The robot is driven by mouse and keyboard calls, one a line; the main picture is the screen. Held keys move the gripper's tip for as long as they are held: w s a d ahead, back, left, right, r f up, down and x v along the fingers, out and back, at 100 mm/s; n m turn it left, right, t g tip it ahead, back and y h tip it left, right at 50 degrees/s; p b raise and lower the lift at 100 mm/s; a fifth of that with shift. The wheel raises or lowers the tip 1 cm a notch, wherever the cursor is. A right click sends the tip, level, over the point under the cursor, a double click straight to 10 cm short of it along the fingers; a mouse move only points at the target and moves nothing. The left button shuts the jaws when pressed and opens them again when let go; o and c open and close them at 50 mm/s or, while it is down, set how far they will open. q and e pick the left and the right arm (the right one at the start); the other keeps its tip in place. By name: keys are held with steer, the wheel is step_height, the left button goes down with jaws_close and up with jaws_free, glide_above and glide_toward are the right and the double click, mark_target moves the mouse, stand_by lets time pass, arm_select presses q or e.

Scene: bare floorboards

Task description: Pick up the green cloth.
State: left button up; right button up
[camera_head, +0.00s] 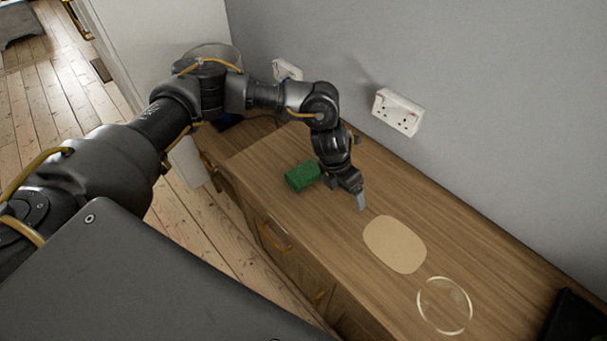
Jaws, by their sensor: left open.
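The green cloth (302,175) lies as a small bundle on the wooden counter, toward its far left end. My left arm comes in from the left and reaches over the counter. My left gripper (360,200) points down, just right of the cloth and apart from it. It is open, and I see nothing between its fingers. My right gripper is not in view.
A beige oval mat (394,244) and a clear round dish (444,305) lie on the wooden counter (330,245) to the right. A black object (576,318) stands at the lower right. White sockets (397,112) sit on the grey wall behind. Drawers with handles face the floorboards.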

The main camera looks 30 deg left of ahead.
arm_select(q)
steer(key=w+a+r+y, duration=0.2)
steer(key=a+r, duration=0.1)
steer(key=a, duration=0.4)
steer(key=w+a+r+y, duration=0.2)
steer(key=a+r, duration=0.2)
steer(key=a, duration=0.3)
steer(key=p, duration=0.1)
glide_above(304, 172)
steer(key=shift+g, duration=0.4)
step_height(304, 172, down, 6)
steer(key=shift+w+d, duration=0.1)
steer(key=shift+d, duration=0.05)
steer(key=shift+f+p, duration=0.35)
steer(key=shift+p, duration=0.3)
step_height(304, 172, down, 4)
steer(key=shift+r+p, duration=0.15)
steer(key=shift+p, duration=0.55)
steer(key=shift+f, duration=0.4)
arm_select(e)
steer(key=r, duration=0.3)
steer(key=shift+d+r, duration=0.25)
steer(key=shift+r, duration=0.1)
arm_select(q)
steer(key=shift+c, duration=0.2)
steer(key=c, duration=1)
